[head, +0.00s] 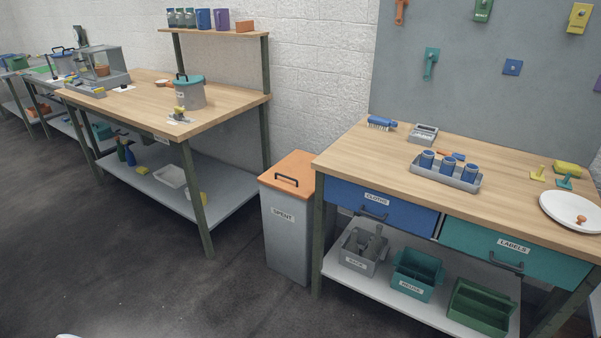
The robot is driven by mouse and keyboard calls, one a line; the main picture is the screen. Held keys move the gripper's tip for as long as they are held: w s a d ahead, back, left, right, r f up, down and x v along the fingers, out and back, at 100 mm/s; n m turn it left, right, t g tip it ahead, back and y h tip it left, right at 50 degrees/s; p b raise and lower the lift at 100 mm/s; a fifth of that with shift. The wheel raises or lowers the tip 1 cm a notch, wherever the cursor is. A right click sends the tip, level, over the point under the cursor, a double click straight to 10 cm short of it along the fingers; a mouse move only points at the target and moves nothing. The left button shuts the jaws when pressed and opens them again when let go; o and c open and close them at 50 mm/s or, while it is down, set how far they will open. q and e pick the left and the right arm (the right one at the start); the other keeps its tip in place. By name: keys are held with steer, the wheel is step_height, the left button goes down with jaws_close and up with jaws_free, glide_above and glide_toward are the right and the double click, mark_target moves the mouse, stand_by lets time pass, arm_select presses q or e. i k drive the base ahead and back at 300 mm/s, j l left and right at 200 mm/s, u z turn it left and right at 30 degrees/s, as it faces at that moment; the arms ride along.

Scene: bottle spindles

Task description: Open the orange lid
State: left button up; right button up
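The orange lid (299,163) lies flat and closed on top of a tall grey bin (286,234) labelled SPENT. A dark bar handle (286,180) sits on the lid near its front edge. The bin stands on the floor between two wooden workbenches. Neither of my grippers is in view.
The right bench (390,155) has a blue CLOTHS drawer (350,200) and a teal LABELS drawer (480,243), both shut, close beside the bin. The left bench (140,100) stands behind and left. The dark floor (150,270) in front of the bin is clear.

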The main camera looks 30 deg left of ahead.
mark_target(294, 175)
steer(key=i+j+u, duration=0.4)
steer(key=i+j, duration=0.25)
steer(key=i, duration=0.2)
